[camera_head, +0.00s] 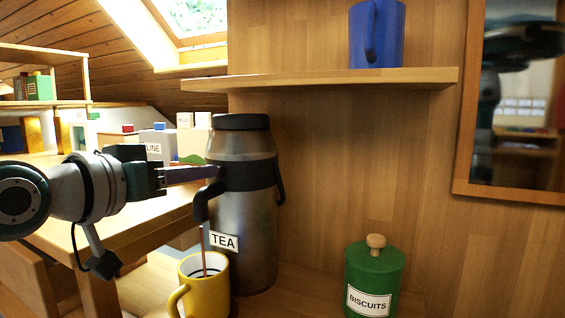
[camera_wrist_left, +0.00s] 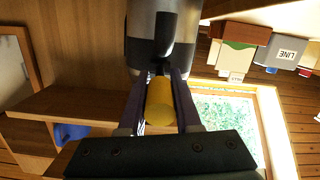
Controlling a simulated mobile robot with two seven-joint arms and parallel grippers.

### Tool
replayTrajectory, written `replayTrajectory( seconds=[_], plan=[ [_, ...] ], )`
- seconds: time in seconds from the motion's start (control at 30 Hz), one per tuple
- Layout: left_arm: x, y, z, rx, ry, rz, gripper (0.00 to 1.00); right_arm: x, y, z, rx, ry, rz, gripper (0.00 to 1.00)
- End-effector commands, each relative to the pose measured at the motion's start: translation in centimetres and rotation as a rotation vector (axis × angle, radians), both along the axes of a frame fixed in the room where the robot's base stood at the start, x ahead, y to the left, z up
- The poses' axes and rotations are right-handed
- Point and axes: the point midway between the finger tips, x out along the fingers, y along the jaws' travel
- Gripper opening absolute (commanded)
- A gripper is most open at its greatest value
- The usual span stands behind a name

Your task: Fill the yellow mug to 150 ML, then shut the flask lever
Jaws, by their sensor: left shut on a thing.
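The flask (camera_head: 248,240), a steel cylinder with a black lid, black band and TEA label, stands upright at the centre. A thin brown stream runs from its black spout into the yellow mug (camera_head: 212,296) below. The mug has a dark line on its pale inner wall; I cannot read the liquid level. My left gripper (camera_head: 213,173) is at the flask's upper left side. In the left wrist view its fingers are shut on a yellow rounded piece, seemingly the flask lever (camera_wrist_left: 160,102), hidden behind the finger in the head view. My right gripper is not in view.
A green BISCUITS tin (camera_head: 372,279) stands right of the flask. A blue mug (camera_head: 378,35) sits on the wooden shelf (camera_head: 330,79) above. A mirror (camera_head: 515,110) hangs at the right. A wooden table (camera_head: 130,205) lies under my left arm.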

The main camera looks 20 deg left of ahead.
Motion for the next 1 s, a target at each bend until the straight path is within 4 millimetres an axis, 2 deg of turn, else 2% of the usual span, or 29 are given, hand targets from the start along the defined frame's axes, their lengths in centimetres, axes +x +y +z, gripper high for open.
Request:
replayTrajectory(
  seconds=[0.03, 0.07, 0.3, 0.67, 0.77, 1.0],
  plan=[
    [0.0, 0.0, -0.1, 0.000, 0.001, 0.000, 0.00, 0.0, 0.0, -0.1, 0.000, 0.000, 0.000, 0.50],
    [0.0, 0.0, -0.1, 0.000, 0.001, 0.000, 0.33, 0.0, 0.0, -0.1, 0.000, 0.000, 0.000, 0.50],
    [0.0, 0.0, -0.1, 0.000, 0.000, 0.000, 0.60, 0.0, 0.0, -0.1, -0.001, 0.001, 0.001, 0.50],
    [-0.5, 0.1, 0.1, 0.000, 0.001, 0.001, 0.62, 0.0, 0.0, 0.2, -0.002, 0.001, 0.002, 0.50],
    [-1.6, 0.1, 0.3, 0.001, 0.002, 0.000, 0.62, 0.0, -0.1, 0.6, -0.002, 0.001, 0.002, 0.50],
    [-5.8, 0.4, 0.8, 0.001, 0.005, 0.000, 0.62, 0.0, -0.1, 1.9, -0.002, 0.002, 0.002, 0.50]
  ],
)
